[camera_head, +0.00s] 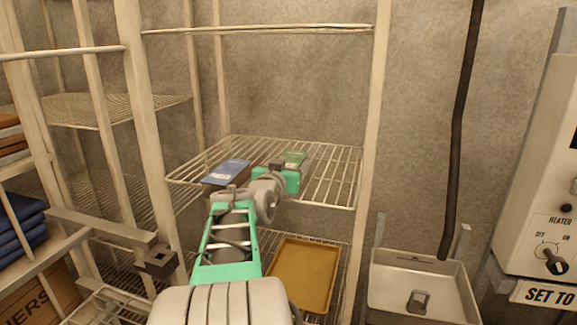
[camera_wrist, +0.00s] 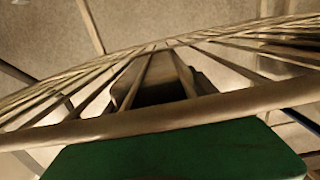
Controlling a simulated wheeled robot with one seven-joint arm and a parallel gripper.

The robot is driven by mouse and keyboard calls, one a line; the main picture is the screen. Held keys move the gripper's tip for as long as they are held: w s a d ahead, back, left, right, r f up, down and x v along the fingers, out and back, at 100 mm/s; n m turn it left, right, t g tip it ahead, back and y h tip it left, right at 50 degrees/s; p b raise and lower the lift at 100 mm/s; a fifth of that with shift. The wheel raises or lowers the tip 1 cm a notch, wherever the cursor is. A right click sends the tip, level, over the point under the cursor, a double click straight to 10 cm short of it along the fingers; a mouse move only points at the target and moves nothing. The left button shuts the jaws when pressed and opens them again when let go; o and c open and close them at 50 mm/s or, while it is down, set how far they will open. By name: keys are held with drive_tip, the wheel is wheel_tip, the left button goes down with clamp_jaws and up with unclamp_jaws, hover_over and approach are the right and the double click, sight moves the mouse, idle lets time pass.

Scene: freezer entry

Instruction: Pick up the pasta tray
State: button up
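My gripper (camera_head: 283,172) is at the shelf, right of the blue package and close in front of the green one. Its fingers are not clear, and contact cannot be told. In the wrist view a dark green surface (camera_wrist: 175,155) fills the bottom, and a dark grey shape (camera_wrist: 150,88) shows among the shelf wires.
The wire shelf (camera_head: 335,180) has bare room at its right, between pale uprights. A yellow-brown tray (camera_head: 304,275) lies on the shelf below. A metal basin (camera_head: 420,288) and a heater control box (camera_head: 540,190) stand at right. Another rack (camera_head: 105,110) is at left.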

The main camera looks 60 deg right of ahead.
drive_tip(key=shift+o, duration=1.1)
